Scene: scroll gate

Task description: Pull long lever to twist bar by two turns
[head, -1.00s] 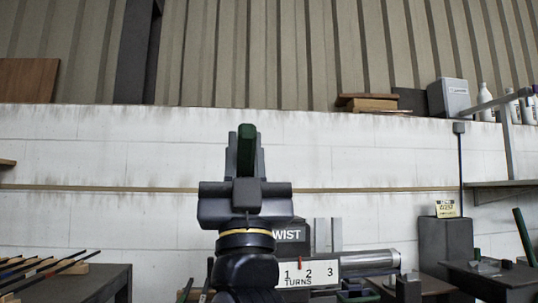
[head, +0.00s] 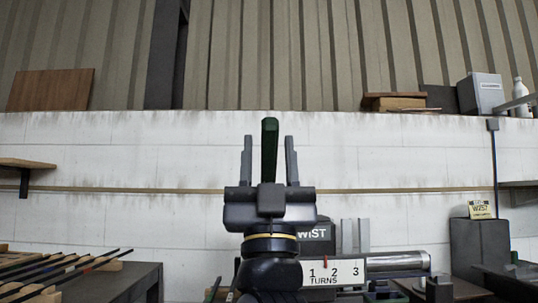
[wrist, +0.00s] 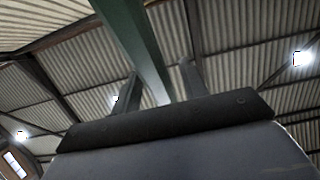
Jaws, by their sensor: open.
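The long lever (head: 269,150) is a dark green bar standing upright in the head view, and it shows in the wrist view (wrist: 135,45) running between the fingers. My gripper (head: 269,142) is open, with one grey finger on each side of the lever and a gap on both sides. The twist machine (head: 317,231) is low behind my arm. The lever's lower end and the bar's clamped part are hidden by my arm.
A bench with several dark rods (head: 60,275) is at the lower left. A grey cabinet (head: 478,247) with a yellow sign (head: 480,210) stands right. A white block wall (head: 120,160) closes the back; space around the raised gripper looks clear.

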